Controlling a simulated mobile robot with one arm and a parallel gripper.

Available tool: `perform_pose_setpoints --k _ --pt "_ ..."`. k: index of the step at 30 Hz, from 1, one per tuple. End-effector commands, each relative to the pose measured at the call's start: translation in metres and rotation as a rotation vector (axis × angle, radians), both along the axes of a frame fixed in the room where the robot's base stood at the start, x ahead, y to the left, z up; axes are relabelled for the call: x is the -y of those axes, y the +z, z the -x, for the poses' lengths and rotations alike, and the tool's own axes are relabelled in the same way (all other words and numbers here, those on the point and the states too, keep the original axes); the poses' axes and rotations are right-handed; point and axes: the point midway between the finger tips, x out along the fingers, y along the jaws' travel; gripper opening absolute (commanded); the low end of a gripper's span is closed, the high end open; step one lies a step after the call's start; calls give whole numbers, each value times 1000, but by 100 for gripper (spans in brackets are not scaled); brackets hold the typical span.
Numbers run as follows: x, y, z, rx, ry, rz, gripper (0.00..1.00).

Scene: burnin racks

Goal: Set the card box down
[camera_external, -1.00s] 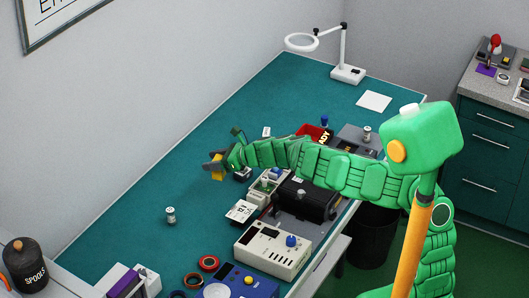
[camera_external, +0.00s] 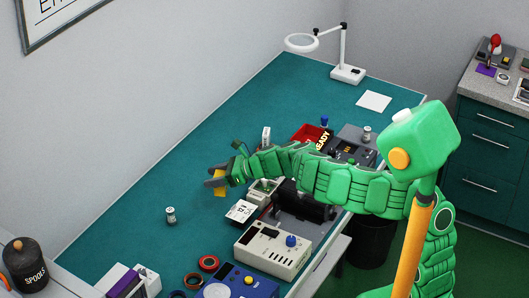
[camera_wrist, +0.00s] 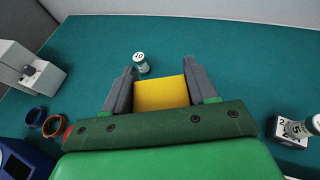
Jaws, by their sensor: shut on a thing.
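My gripper (camera_external: 212,179) is shut on the yellow card box (camera_external: 220,188), left of the row of equipment on the green bench mat (camera_external: 130,215). In the wrist view, the card box (camera_wrist: 162,93) sits between the two grey fingers of my gripper (camera_wrist: 160,85), its flat yellow face showing. The mat (camera_wrist: 220,50) spreads out beyond it. The box's lower edge is partly hidden, and I cannot tell whether it touches the mat.
A small cylinder (camera_external: 170,215) marked 10 (camera_wrist: 141,63) stands on otherwise clear mat. A red bin (camera_external: 305,135) is farther back.

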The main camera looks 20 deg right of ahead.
Motion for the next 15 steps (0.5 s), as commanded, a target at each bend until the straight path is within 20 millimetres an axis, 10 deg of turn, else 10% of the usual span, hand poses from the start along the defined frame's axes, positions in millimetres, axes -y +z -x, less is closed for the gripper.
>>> perform_pose_setpoints --k 6,15 --pt "-60 -18 53 -4 218 -4 26" --pt "-99 -27 96 6 387 -17 26"
